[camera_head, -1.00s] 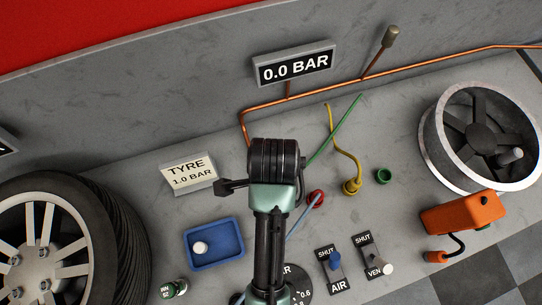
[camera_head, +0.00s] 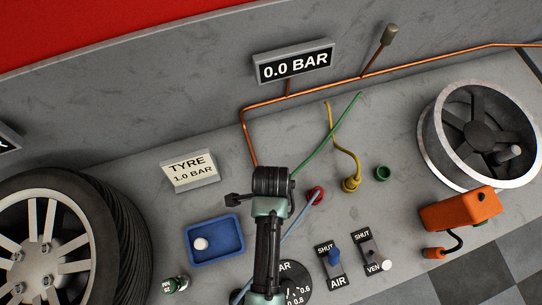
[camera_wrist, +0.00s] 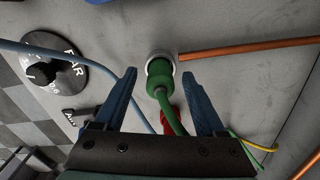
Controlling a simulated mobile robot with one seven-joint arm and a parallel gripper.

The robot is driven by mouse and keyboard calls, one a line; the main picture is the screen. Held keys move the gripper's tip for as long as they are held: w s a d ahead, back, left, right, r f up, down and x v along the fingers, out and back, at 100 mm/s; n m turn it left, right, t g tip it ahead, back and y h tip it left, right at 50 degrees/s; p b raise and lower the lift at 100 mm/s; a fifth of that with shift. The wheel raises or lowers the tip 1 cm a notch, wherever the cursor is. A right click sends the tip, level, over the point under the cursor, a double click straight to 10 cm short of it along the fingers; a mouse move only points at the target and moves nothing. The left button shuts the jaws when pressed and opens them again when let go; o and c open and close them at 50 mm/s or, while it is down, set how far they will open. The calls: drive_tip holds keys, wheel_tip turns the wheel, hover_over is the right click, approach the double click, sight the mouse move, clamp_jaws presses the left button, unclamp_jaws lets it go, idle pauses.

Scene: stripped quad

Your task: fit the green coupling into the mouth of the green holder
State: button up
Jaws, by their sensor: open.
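The green coupling (camera_wrist: 159,77) sits at a pale round fitting (camera_wrist: 158,55) where the copper pipe ends, in the wrist view. Its green hose (camera_wrist: 172,118) runs back towards my gripper. My gripper (camera_wrist: 159,74) is open, with one blue finger on each side of the coupling and a visible gap to both. In the head view my gripper (camera_head: 272,182) hides the coupling, and the green hose (camera_head: 330,135) runs from it up to the right. The green holder (camera_head: 383,174) stands on the bench to the right, its dark mouth facing up and looking empty.
A red holder (camera_head: 316,194) with a blue hose and a yellow one (camera_head: 351,184) with a yellow hose stand between my gripper and the green holder. Copper pipe (camera_head: 370,77) runs behind. A blue tray (camera_head: 226,259), two levers and an orange tool (camera_head: 462,210) are nearby.

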drive_tip(key=shift+f, duration=0.15)
clamp_jaws()
idle(0.4)
